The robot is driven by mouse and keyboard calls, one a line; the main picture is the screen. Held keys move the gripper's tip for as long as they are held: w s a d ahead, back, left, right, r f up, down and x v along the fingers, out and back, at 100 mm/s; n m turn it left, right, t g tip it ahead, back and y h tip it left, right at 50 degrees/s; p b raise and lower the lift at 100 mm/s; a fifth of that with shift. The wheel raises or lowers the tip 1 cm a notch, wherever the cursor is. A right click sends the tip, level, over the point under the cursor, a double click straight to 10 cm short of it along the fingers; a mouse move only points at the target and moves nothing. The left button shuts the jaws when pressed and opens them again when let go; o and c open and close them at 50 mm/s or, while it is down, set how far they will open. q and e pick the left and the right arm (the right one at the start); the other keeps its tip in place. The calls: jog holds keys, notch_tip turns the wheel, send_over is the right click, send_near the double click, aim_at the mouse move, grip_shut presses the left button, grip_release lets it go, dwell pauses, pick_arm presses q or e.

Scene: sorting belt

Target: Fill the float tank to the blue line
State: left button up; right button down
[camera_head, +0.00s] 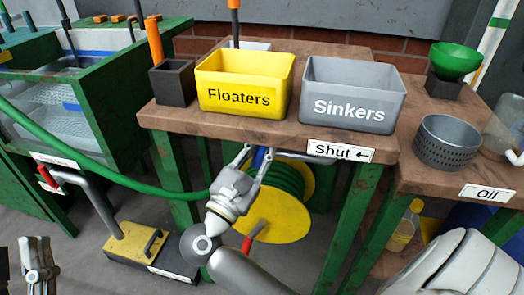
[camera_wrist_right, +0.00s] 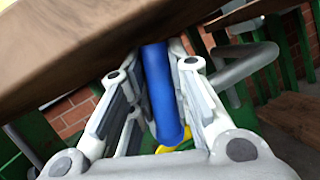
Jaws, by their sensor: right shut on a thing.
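My right gripper (camera_head: 252,160) is under the front edge of the wooden table, left of the "Shut ←" label (camera_head: 340,151). It is shut on a blue handle (camera_head: 263,158). In the right wrist view the blue handle (camera_wrist_right: 160,90) stands between the fingers of my right gripper (camera_wrist_right: 155,75). Its upper end meets the table edge.
A yellow "Floaters" bin (camera_head: 240,76), grey "Sinkers" bin (camera_head: 352,112) and dark box (camera_head: 172,85) stand on the table. A green hose (camera_head: 125,180) runs towards a yellow reel (camera_head: 270,215) below. A red-handled pipe (camera_head: 85,185) and yellow-black base (camera_head: 135,245) are lower left.

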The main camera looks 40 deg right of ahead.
dwell(0.3)
jog(key=c, duration=1.3)
grip_release()
jog(key=v, duration=1.2)
jog(key=shift+f, duration=0.1)
